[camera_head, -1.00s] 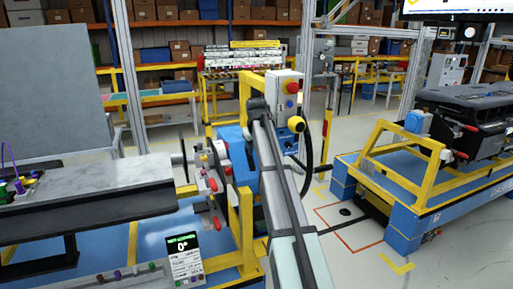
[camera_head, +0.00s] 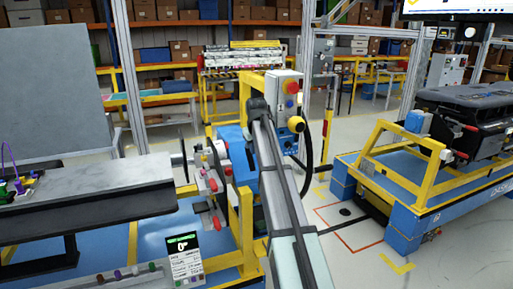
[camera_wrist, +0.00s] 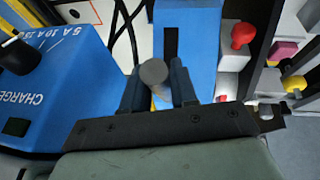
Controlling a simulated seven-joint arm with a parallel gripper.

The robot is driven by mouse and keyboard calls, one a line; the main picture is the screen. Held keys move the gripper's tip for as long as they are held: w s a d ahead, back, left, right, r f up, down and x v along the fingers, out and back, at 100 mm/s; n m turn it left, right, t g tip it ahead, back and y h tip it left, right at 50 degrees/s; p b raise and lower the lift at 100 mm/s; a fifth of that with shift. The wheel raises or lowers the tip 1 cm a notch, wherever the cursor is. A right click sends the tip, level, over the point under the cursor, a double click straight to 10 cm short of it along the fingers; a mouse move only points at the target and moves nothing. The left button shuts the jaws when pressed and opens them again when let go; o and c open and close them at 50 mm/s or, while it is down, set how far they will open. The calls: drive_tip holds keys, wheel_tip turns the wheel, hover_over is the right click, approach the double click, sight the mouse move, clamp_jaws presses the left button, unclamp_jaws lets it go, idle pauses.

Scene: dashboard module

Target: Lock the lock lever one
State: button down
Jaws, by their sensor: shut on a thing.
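In the wrist view my gripper (camera_wrist: 158,88) has its two dark fingers closed around a grey round-ended cylinder (camera_wrist: 154,72), which looks like a lever handle. It stands in front of a blue upright part with a dark slot (camera_wrist: 171,40). I cannot tell whether it is lock lever one. In the head view my arm covers the gripper and the grasped part. Red-tipped levers (camera_head: 213,184) show on the fixture left of my arm, and a red knob (camera_wrist: 242,34) shows right of the fingers in the wrist view.
A blue box marked CHARGE (camera_wrist: 40,85) with a black knob is close left of my fingers. A grey-topped bench (camera_head: 95,188) lies left. A yellow frame on a blue base (camera_head: 385,200) stands right.

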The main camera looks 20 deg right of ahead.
drive_tip(key=shift+s+f, duration=0.3)
drive_tip(key=shift+s, duration=0.15)
drive_tip(key=s+f+t, duration=0.5)
drive_tip(key=f+t, duration=0.1)
drive_tip(key=f, duration=0.2)
drive_tip(key=shift+s+f, duration=0.1)
drive_tip(key=shift+f, duration=0.05)
drive_tip(key=c, duration=1.3)
unclamp_jaws()
drive_tip(key=o, duration=0.3)
drive_tip(key=v, duration=1.3)
drive_tip(key=shift+s+a+r, duration=0.15)
drive_tip(key=shift+s+r, duration=0.1)
drive_tip(key=shift+r, duration=0.05)
